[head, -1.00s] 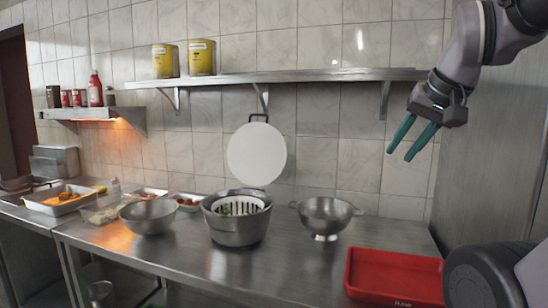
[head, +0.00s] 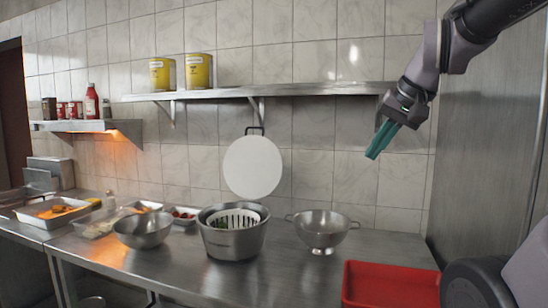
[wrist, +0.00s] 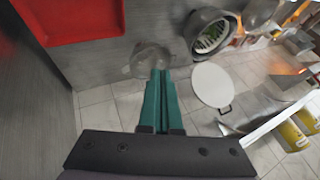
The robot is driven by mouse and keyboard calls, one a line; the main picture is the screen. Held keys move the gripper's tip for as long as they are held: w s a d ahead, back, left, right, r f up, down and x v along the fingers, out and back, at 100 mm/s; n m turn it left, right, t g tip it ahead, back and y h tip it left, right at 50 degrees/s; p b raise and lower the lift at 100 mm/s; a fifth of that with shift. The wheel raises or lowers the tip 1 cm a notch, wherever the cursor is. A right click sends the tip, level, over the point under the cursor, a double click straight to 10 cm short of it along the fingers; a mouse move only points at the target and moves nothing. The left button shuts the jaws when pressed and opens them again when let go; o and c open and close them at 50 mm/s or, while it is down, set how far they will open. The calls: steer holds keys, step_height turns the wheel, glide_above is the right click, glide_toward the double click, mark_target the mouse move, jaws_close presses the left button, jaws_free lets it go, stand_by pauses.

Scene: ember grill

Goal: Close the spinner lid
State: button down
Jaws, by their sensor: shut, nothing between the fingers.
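The salad spinner (head: 232,240) is a grey pot with a white slotted basket (head: 234,217) inside, standing on the steel counter. Its round white lid (head: 252,167) stands upright behind it, open, with a dark handle loop at the top. In the wrist view the lid (wrist: 212,84) shows right of my fingers, with the spinner (wrist: 208,36) beyond it. My gripper (head: 373,155) is shut and empty, high above the counter, to the right of the lid and well apart from it. Its teal fingers (wrist: 160,75) lie together in the wrist view.
A steel colander (head: 322,230) stands right of the spinner, with a red tray (head: 390,287) nearer the right front. A steel bowl (head: 143,230) is on the left. A wall shelf (head: 300,90) with yellow tins (head: 198,71) runs above the lid. Air between my gripper and the lid is clear.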

steer(key=w+a+y, duration=0.2)
steer(key=w+a, duration=0.2)
steer(key=w, duration=0.5)
steer(key=w+a+y, duration=0.3)
steer(key=w, duration=0.6)
steer(key=w+a+y, duration=0.2)
steer(key=w+a, duration=0.2)
steer(key=w, duration=0.5)
steer(key=w+d+f+m+t+y, duration=0.1)
steer(key=w+f+m+t+y, duration=0.2)
steer(key=w, duration=0.8)
steer(key=w+d+f+m+t+y, duration=0.1)
steer(key=w+f+m, duration=0.3)
steer(key=w, duration=0.8)
steer(key=w+a+f+n, duration=0.1)
steer(key=w+a, duration=0.1)
steer(key=a, duration=0.7)
steer(key=shift+s+a+f, duration=0.1)
steer(key=shift+s, duration=0.05)
